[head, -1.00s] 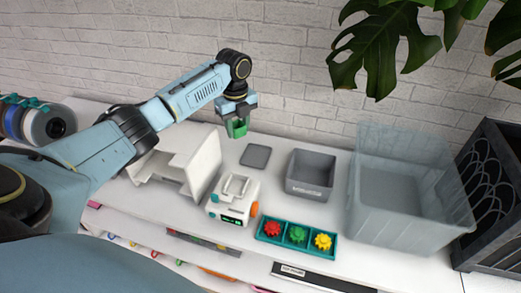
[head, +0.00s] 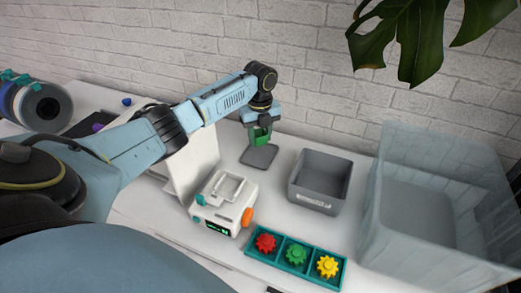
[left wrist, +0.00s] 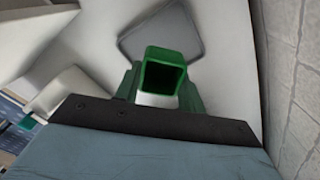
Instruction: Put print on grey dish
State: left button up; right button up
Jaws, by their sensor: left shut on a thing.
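The print is a green, hollow, square-sided piece (head: 260,134), and my left gripper (head: 258,131) is shut on it. In the left wrist view the print (left wrist: 164,70) shows its dark square opening between the green fingers. The grey dish (head: 259,156) is a flat rounded square on the white table, just below the print in the head view. In the left wrist view the grey dish (left wrist: 158,27) lies beyond the print. I cannot tell how much gap is between print and dish. My right gripper is not in view.
A grey bin (head: 319,181) stands right of the dish, and a large clear tub (head: 420,215) right of that. A white device (head: 224,203) with an orange knob stands in front. A teal tray (head: 341,270) holds red, green and yellow gears. The brick wall is close behind.

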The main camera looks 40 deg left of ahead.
aim_at(260, 156)
pick_arm(q)
notch_tip(260, 156, down, 2)
notch_tip(260, 156, down, 3)
jog(key=shift+f+b, duration=0.1)
jog(key=shift+b, duration=0.35)
jog(key=shift+f, duration=0.3)
jog(key=shift+r, duration=0.1)
jog(key=o, duration=0.9)
jog(key=shift+o, duration=0.2)
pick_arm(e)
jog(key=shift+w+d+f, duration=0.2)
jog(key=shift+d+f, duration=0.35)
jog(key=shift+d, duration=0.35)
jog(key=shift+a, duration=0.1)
